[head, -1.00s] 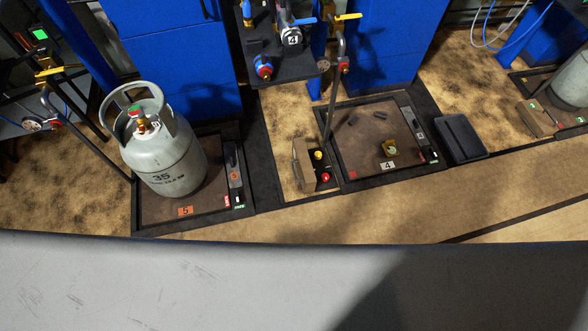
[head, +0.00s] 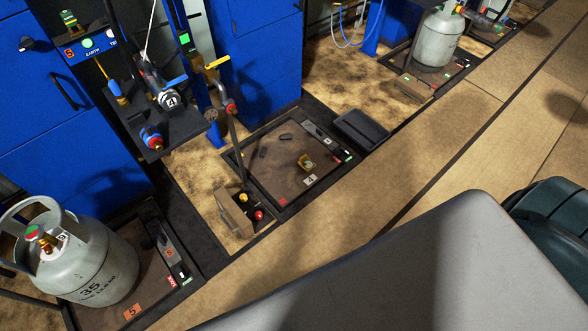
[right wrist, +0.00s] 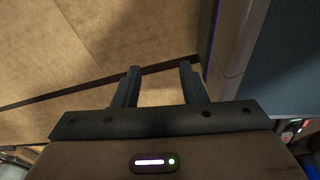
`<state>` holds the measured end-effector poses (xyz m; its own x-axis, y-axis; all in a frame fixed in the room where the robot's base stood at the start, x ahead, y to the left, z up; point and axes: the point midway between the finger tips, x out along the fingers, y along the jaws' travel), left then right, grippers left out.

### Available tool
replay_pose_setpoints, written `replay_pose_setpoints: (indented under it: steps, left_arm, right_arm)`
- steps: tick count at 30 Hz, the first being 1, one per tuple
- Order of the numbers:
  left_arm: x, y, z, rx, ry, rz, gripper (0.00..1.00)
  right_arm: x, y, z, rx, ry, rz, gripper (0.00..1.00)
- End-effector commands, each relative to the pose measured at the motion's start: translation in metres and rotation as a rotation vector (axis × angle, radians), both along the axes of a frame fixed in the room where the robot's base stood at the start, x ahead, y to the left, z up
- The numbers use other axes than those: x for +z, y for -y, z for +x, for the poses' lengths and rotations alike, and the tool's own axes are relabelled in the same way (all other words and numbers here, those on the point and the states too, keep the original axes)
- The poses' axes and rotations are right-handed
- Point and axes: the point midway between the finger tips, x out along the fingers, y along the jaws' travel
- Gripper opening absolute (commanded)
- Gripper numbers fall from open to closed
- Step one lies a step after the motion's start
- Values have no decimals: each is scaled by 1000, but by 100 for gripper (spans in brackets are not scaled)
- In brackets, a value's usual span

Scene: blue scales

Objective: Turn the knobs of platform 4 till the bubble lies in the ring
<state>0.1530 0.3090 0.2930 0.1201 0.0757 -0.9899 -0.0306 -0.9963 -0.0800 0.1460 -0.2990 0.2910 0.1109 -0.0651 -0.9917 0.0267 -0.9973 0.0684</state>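Platform 4 (head: 262,172) is a brown square plate in a dark frame on the floor, in the middle of the head view. Its label "4" (head: 310,181) is at its front edge. A small yellow piece (head: 306,162) with a pale round top sits on it; a bubble or ring is too small to make out. Small dark pieces lie on the plate. A box (head: 237,212) with a yellow knob and a red knob stands at its left corner. My right gripper (right wrist: 160,77) is open and empty above the floor in the right wrist view. My left gripper is out of view.
Platform 5 (head: 152,290) carries a grey gas cylinder (head: 88,262) at lower left. A dark tray (head: 361,131) lies right of platform 4. A pipe stand (head: 233,125) rises behind it. Another cylinder (head: 437,38) stands farther right. The floor strip in front is clear.

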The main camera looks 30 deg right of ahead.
Motion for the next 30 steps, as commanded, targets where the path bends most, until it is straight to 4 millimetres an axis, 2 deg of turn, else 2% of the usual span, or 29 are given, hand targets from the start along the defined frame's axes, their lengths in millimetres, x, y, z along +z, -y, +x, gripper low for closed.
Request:
replay_pose_setpoints:
  steps: [13, 22, 23, 26, 30]
  left_arm:
    - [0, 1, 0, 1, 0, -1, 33]
    - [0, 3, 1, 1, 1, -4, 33]
    - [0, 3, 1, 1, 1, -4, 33]
    - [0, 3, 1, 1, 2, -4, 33]
    - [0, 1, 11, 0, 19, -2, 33]
  right_arm:
    - [3, 14, 11, 7, 15, -16, 38]
    - [3, 14, 11, 7, 15, -17, 38]
    - [3, 14, 11, 6, 15, -16, 40]
    - [3, 11, 11, 6, 15, -13, 59]
    - [0, 3, 12, 1, 14, -4, 59]
